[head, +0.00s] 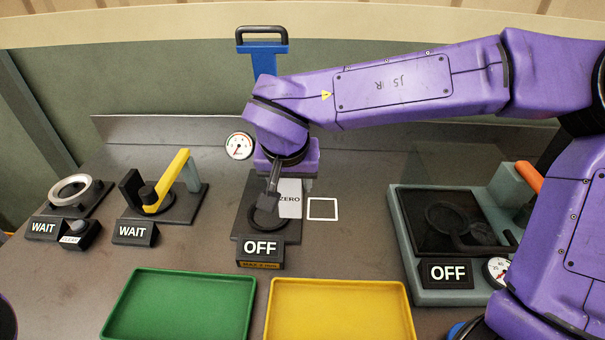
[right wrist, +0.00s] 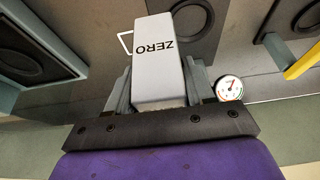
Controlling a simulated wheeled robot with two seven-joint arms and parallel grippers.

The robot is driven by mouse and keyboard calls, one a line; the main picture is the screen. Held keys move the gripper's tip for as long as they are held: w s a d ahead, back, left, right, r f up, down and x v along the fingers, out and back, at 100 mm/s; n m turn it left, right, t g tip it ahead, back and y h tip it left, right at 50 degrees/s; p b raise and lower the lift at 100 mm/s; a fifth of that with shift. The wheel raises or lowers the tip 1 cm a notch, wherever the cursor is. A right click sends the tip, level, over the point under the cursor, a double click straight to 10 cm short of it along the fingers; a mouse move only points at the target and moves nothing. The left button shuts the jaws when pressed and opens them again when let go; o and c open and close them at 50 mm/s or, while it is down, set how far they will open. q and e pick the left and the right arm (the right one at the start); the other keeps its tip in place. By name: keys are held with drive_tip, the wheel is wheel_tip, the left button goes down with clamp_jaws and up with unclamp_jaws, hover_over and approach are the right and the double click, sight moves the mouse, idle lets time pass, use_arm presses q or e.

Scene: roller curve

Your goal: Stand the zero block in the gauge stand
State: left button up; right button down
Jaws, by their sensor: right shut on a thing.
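The white zero block (head: 290,199), marked ZERO, is held by my right gripper (head: 276,188). In the right wrist view the block (right wrist: 158,62) sits between the two grey fingers of the gripper (right wrist: 160,92), its far end clear of them. The gauge stand has a blue column (head: 264,62) with a black handle, a round dial (head: 240,146) and a dark base (head: 244,220) with a round pad and an OFF sign. The block is over or beside the right part of this base; whether it touches is unclear. My wrist hides the middle of the column.
A white square outline (head: 322,218) is on the table right of the stand. Green (head: 180,336) and yellow (head: 340,336) trays lie in front. Two WAIT stations (head: 44,229) (head: 134,233) stand left; a grey OFF fixture (head: 448,298) stands right.

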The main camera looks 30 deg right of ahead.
drive_tip(key=w+p, duration=0.1)
drive_tip(key=p, duration=0.3)
drive_tip(key=w+r+p, duration=0.1)
drive_tip(key=p, duration=0.3)
drive_tip(key=shift+w+r+p, duration=0.2)
drive_tip(key=shift+w+p, duration=0.1)
drive_tip(key=shift+w, duration=0.05)
use_arm(q)
wheel_tip(320, 180, up, 13)
drive_tip(key=p, duration=0.3)
use_arm(e)
drive_tip(key=w+a+f, duration=0.1)
drive_tip(key=w+a, duration=0.1)
drive_tip(key=w, duration=0.6)
use_arm(q)
wheel_tip(320, 180, down, 11)
drive_tip(key=b, duration=1.1)
drive_tip(key=shift+f, duration=0.2)
use_arm(e)
drive_tip(key=shift+s+d+f, duration=0.1)
drive_tip(key=shift+d+f, duration=0.05)
drive_tip(key=shift+f, duration=2.65)
drive_tip(key=shift+s+d+f, duration=0.1)
drive_tip(key=shift+f, duration=2.7)
use_arm(q)
drive_tip(key=shift+r+p, duration=1.25)
drive_tip(key=shift+r, duration=0.1)
use_arm(e)
drive_tip(key=shift+r, duration=0.1)
